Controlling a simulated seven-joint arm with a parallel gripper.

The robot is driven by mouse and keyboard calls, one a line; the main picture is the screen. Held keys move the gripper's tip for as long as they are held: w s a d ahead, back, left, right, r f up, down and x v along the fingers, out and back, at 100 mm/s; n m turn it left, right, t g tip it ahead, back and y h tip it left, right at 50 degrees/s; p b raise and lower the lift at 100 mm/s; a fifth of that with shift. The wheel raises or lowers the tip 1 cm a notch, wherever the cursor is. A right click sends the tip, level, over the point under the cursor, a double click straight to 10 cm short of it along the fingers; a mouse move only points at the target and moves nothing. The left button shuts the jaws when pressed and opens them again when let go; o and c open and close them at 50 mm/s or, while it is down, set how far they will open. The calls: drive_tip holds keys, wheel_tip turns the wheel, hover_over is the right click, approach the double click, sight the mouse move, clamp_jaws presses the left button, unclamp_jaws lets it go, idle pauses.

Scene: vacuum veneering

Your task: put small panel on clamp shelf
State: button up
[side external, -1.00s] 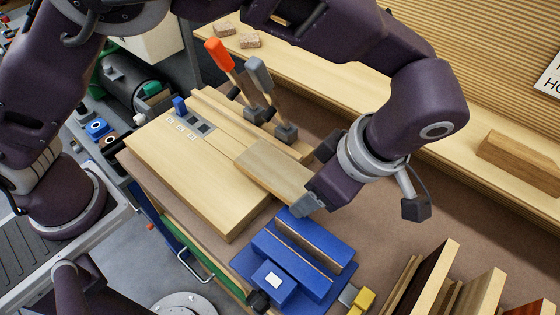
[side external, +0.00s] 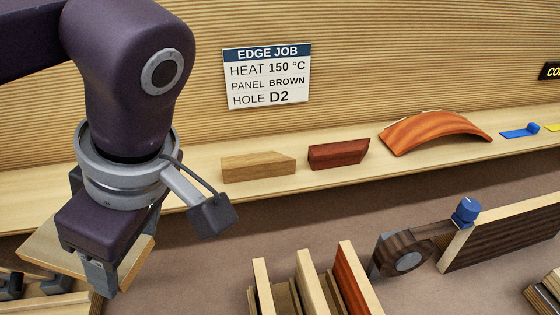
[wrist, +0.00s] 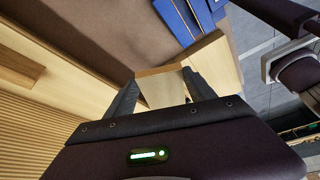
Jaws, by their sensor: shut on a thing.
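The small panel (side external: 45,247) is a flat, light wooden board. My gripper (side external: 124,252) is shut on it at the lower left of the side external view, and my gripper hides part of it. In the wrist view the panel (wrist: 160,88) lies between the two dark fingers of my gripper (wrist: 162,95). Parts of grey clamps (side external: 55,286) show below the panel at the bottom left edge. Which surface is the clamp shelf I cannot tell; a long pale wooden shelf (side external: 350,170) runs along the ribbed wall.
On the shelf are a tan block (side external: 258,167), a red-brown block (side external: 338,153) and a curved orange-brown piece (side external: 435,132). Upright boards (side external: 310,285) stand in front. A blue fixture (wrist: 182,20) shows in the wrist view. Brown bench (side external: 215,265) is bare between gripper and boards.

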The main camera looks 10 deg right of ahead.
drive_tip(key=r+m, duration=0.1)
drive_tip(key=a+r, duration=0.1)
drive_tip(key=r, duration=0.1)
drive_tip(key=r+m+t, duration=0.1)
drive_tip(key=r, duration=0.1)
drive_tip(key=shift+a+r+m+h, duration=0.2)
drive_tip(key=shift+a+m+h, duration=0.05)
drive_tip(key=shift+m+h, duration=0.05)
drive_tip(key=shift+m, duration=0.3)
drive_tip(key=w+a, duration=0.1)
drive_tip(key=w, duration=0.1)
drive_tip(key=w+a, duration=0.2)
drive_tip(key=shift+w+a+r, duration=0.1)
drive_tip(key=shift+w+a, duration=0.05)
drive_tip(key=shift+w, duration=0.25)
drive_tip(key=w+a+r, duration=0.3)
drive_tip(key=w+a, duration=0.2)
wheel_tip(320, 180, down, 10)
drive_tip(key=shift+f+m, duration=0.25)
drive_tip(key=shift+m, duration=0.15)
drive_tip(key=shift+w+d+f, duration=0.1)
drive_tip(key=o, duration=1.4)
